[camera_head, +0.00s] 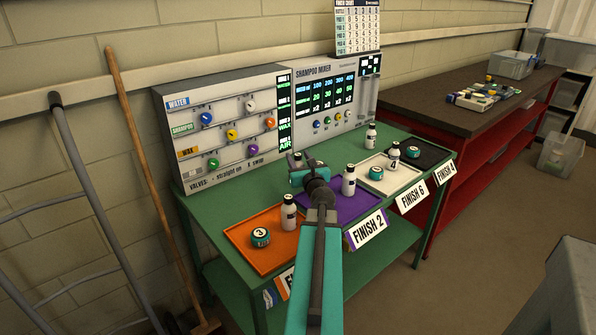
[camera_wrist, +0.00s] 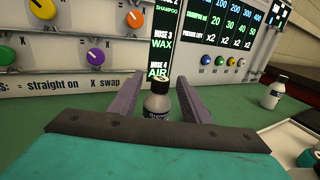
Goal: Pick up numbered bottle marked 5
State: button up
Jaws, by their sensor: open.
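My gripper (camera_head: 308,178) is over the back of the green table, in front of the mixer panel. Other similar bottles stand on the orange tray (camera_head: 289,214), on the purple tray (camera_head: 349,182), and at the table's back (camera_head: 371,136). A bottle marked 4 (camera_head: 393,158) is by the white tray. No 5 is readable on any bottle.
The shampoo mixer panel (camera_head: 235,123) rises close behind my gripper. A jar marked 3 (camera_head: 260,237) sits on the orange tray (camera_head: 262,265). Jars sit on the white tray (camera_head: 376,173) and black tray (camera_head: 412,152). The dark-topped red bench (camera_head: 440,112) is to the right.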

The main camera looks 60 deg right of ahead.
jog(key=shift+w, duration=0.1)
dwell(0.3)
jog(key=shift+p+x, duration=0.5)
jog(key=shift+x, duration=2.05)
grip_shut()
